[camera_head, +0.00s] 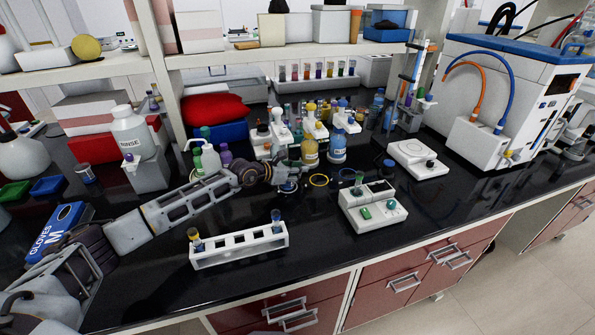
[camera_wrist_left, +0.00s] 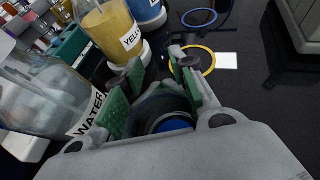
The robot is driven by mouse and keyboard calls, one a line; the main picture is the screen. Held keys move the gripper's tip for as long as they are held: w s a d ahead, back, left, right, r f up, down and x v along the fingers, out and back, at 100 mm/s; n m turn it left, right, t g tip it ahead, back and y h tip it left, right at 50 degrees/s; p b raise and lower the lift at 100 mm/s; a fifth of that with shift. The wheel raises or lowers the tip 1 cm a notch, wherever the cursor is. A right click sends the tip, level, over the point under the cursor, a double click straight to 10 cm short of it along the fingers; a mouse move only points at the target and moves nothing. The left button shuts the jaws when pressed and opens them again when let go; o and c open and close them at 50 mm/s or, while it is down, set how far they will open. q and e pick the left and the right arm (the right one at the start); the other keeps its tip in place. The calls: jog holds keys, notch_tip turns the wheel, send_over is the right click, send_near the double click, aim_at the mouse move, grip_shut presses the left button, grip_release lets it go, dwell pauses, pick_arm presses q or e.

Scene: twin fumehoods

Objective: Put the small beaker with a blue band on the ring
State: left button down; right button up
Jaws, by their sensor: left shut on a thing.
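My left gripper (camera_head: 283,177) reaches in over the black bench. It is shut on a small dark, see-through beaker (camera_wrist_left: 160,112). A bit of blue, likely its band, shows low between the fingers in the wrist view; the fingers hide much of the rest. A yellow ring (camera_head: 319,180) lies flat on the bench just right of the gripper. It also shows in the left wrist view (camera_wrist_left: 212,66), beyond the right fingertip, with the beaker apart from it. A second, dark bluish ring (camera_head: 348,174) lies further right. My right gripper is not in view.
Yellow (camera_head: 310,150) and blue (camera_head: 338,147) labelled bottles stand close behind the rings. A WATER wash bottle (camera_wrist_left: 45,90) is beside the gripper. A white tube rack (camera_head: 240,247) stands in front, and a white device (camera_head: 373,206) to the right. Bare bench lies between them.

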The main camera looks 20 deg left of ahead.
pick_arm(q)
jog(key=c, duration=1.6)
grip_release()
jog(key=shift+f, duration=0.1)
jog(key=o, duration=0.7)
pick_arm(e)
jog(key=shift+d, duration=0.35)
pick_arm(q)
jog(key=shift+r, duration=0.2)
